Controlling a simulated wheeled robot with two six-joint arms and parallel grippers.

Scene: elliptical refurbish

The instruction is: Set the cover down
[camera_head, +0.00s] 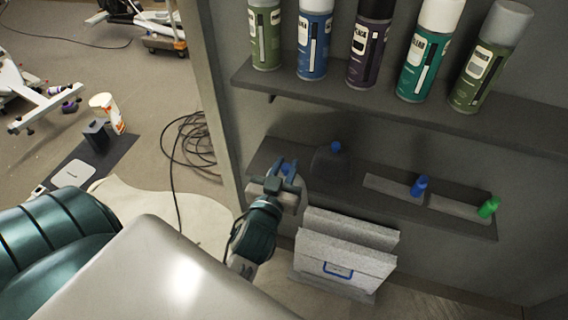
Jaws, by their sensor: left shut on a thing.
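My left gripper (286,172) is in front of the left end of the lower shelf. It is shut on a small greyish thing with a blue top (287,169), which the fingers mostly hide. I cannot tell whether this thing is the cover or whether it touches the shelf. A flat pale plate (73,173), which may be a cover, lies on a dark mat (112,148) on the floor at the left. My right gripper is not in view.
A dark blue-capped bottle (332,165) stands close right of my gripper on the lower shelf (455,217). Blue (419,187) and green (488,208) caps show farther right. Several spray cans line the upper shelf (340,90). A pale box (345,265) stands below. Cables (190,145) lie on the floor.

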